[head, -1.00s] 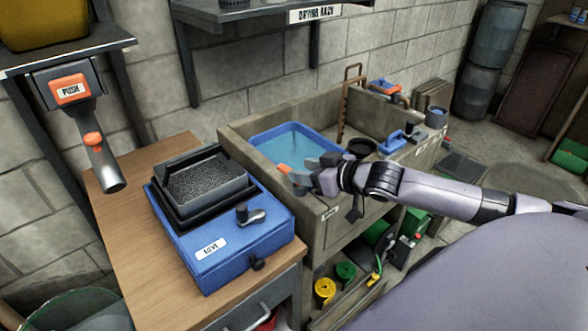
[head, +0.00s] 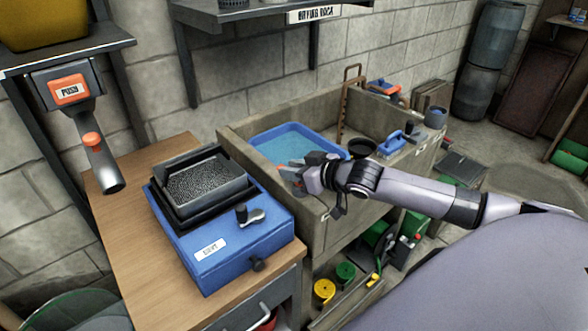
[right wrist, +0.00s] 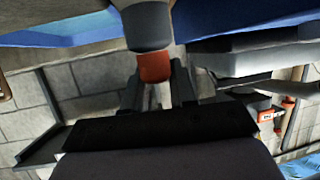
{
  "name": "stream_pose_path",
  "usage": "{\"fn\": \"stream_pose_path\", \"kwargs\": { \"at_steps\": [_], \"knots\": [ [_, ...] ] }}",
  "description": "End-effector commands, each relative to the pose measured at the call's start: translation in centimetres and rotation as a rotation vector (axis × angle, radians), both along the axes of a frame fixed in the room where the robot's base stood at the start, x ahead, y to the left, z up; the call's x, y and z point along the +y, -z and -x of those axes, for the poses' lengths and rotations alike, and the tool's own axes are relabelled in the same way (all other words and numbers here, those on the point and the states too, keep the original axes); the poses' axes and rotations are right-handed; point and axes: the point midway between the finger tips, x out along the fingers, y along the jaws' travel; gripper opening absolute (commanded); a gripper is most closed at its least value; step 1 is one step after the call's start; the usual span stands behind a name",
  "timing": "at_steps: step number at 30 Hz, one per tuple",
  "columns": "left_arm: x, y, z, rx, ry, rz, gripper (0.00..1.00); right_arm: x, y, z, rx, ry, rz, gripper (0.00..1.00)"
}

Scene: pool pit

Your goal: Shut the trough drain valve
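The grey stone trough (head: 333,215) stands right of the wooden bench. A blue basin (head: 262,148) with blue-green contents sits in its near end. My right gripper (head: 290,168) is low at the trough's near left corner, by a small red-orange piece that it mostly covers in the head view. In the right wrist view, a red tip (right wrist: 155,67) on a grey rounded body (right wrist: 148,25) lies between the fingers of my right gripper (right wrist: 156,84). The fingers stand apart; whether they touch the tip is unclear. The valve's position cannot be read. My left gripper is out of view.
A blue box (head: 215,255) with a black tray of grit (head: 205,180) sits on the wooden bench (head: 112,220), left of the gripper. An orange and grey PUSH handle (head: 95,150) hangs at the left. A drying-rack shelf (head: 240,10) is above. Yellow and green reels lie below.

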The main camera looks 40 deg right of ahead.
Motion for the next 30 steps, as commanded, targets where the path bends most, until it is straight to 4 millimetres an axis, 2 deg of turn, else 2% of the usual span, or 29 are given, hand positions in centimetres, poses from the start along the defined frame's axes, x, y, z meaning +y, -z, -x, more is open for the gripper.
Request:
{"fn": "stream_pose_path", "kwargs": {
  "at_steps": [5,18,30],
  "knots": [
    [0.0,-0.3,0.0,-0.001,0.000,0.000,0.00,0.2,0.0,0.0,0.001,0.006,-0.003,0.00],
    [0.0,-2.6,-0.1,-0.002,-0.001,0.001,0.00,0.0,-0.2,-0.1,-0.003,0.156,-0.006,0.00],
    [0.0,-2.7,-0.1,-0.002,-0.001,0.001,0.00,-0.3,-0.1,-0.1,-0.001,0.180,-0.003,0.00]
  ]
}}
